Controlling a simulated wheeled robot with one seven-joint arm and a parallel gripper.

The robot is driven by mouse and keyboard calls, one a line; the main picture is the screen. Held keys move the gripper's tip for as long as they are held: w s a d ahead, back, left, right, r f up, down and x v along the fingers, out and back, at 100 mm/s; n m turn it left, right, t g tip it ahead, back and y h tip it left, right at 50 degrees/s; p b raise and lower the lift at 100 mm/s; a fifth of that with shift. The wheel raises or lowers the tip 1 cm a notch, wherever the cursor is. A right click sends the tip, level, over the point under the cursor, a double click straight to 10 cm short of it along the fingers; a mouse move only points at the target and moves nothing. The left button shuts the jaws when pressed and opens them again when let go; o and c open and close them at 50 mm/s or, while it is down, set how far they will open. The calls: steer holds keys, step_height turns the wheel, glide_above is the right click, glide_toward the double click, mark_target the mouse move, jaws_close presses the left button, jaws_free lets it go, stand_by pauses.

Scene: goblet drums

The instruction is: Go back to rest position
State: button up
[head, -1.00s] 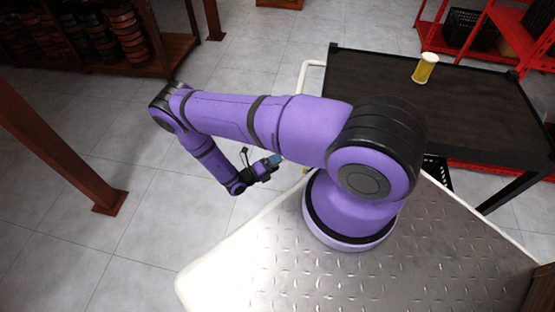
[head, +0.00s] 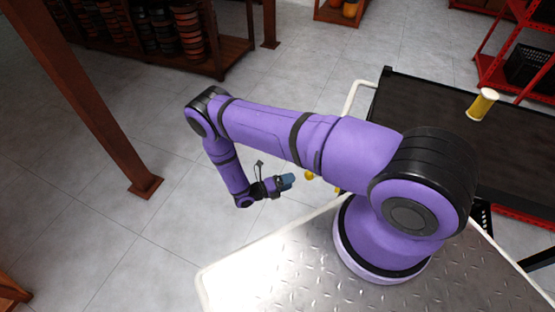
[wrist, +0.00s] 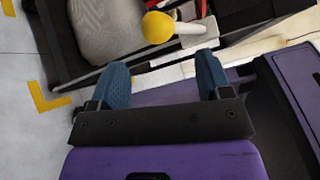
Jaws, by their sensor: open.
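My gripper (head: 287,181) hangs at the end of my folded purple arm, left of my base, over the floor in the head view. In the wrist view its two blue fingers (wrist: 162,72) stand well apart with nothing between them. A small yellow and white goblet-shaped object (head: 482,104) stands on the black table (head: 420,100) at the right, far from my gripper. In the wrist view a yellow rounded end with a white stem (wrist: 158,27) shows beyond the fingers, next to a grey rounded thing (wrist: 105,30).
A brown post (head: 95,110) stands on the tiled floor at the left. Dark shelves with stacked drums (head: 190,32) are at the back left. A red rack (head: 495,70) stands at the back right. The floor between post and arm is clear.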

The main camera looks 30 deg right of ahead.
steer(key=w+a+r+n+t+y, duration=0.3)
steer(key=w+r+n+t+y, duration=0.1)
steer(key=w+r, duration=0.75)
steer(key=w+a+r+n+t+y, duration=0.3)
steer(key=w+r+n+y, duration=0.15)
steer(key=w+r, duration=0.65)
steer(key=w+a+r+n+t+y, duration=0.2)
steer(key=r+n+y, duration=0.25)
steer(key=r, duration=0.75)
steer(key=w+a+r+n+t+y, duration=0.25)
steer(key=r+n, duration=0.25)
steer(key=r, duration=0.8)
steer(key=s+d+r+n+y, duration=0.1)
steer(key=s+r+n+y, duration=0.4)
steer(key=s+r+n, duration=1.05)
steer(key=s+d+r+n+g+h, duration=0.1)
steer(key=s+d+r+n, duration=0.1)
steer(key=s, duration=0.8)
steer(key=s+d+r+n+g+h, duration=0.1)
steer(key=s+d+r+n, duration=0.1)
steer(key=s, duration=0.8)
steer(key=s+d+r+n+g+h, duration=0.1)
steer(key=s+d+r+n+g, duration=0.1)
steer(key=s, duration=0.8)
steer(key=shift+d+r+n, duration=0.45)
steer(key=shift+d+r, duration=0.15)
steer(key=shift+d, duration=0.05)
